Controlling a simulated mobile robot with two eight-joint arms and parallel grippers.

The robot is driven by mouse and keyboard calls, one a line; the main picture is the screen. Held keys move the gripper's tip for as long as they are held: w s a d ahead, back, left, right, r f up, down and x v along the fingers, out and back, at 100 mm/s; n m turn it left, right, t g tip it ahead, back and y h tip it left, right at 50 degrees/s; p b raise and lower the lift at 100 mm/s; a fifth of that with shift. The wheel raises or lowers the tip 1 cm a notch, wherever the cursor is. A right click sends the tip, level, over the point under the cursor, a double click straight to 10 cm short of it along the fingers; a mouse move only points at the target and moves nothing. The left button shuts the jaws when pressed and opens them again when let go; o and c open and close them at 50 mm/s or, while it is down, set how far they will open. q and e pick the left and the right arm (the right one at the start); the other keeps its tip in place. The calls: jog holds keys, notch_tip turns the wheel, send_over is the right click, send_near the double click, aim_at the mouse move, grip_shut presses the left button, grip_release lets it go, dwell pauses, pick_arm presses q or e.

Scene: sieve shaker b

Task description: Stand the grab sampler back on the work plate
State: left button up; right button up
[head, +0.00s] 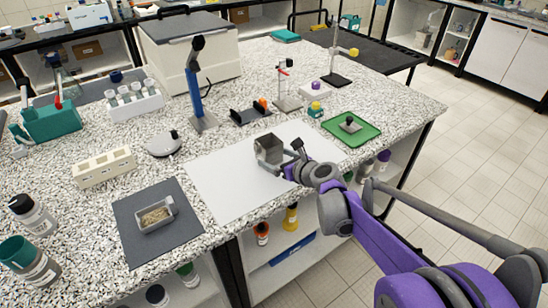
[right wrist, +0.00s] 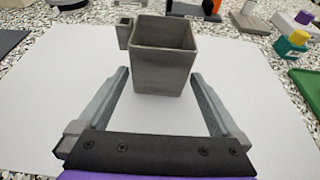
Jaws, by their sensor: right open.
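The grab sampler, seemingly the grey square metal box with an open top (head: 268,149), stands on the white work plate (head: 222,190) in the head view. It stands upright in the right wrist view (right wrist: 164,68), with a small square tube at its upper left side. My right gripper (head: 284,158) is at the box's near right side in the head view. In the right wrist view the gripper (right wrist: 160,76) is open, with one finger on each side of the box's lower part and visible gaps. My left gripper is not in view.
A dark mat with a metal tray (head: 157,216) lies left of the plate. A blue-handled stand (head: 194,92) and a round grey scale (head: 163,144) are behind it. A green tray (head: 352,131) is to the right. The plate's left part is clear.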

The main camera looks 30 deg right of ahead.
jog(key=p+v, duration=0.1)
jog(key=v, duration=0.9)
jog(key=shift+s, duration=0.2)
jog(key=shift+a+n, duration=0.3)
jog(key=shift+a, duration=0.15)
jog(key=a+n, duration=0.1)
jog(key=s+a+n+g+p, duration=0.1)
jog(key=a+n, duration=0.1)
jog(key=s+a+n+y, duration=0.1)
jog(key=a+n, duration=0.1)
jog(key=shift+a+f+g+p, duration=0.1)
jog(key=shift+f+g+p, duration=0.2)
jog(key=shift+f, duration=0.1)
jog(key=s+a+f+n+g+p, duration=0.1)
jog(key=s+a+n+g+p, duration=0.1)
jog(key=s+n, duration=0.3)
jog(key=s+a+f+n+g+h+p, duration=0.1)
jog(key=s+a+n, duration=0.4)
jog(key=n, duration=0.8)
jog(key=s+a+f+n+g+h+p, duration=0.1)
jog(key=s+n, duration=0.4)
jog(key=n, duration=0.5)
jog(key=a+f+g+p, duration=0.1)
jog(key=a+g+p, duration=0.1)
jog(key=shift+s+a, duration=0.3)
jog(key=shift+a, duration=0.05)
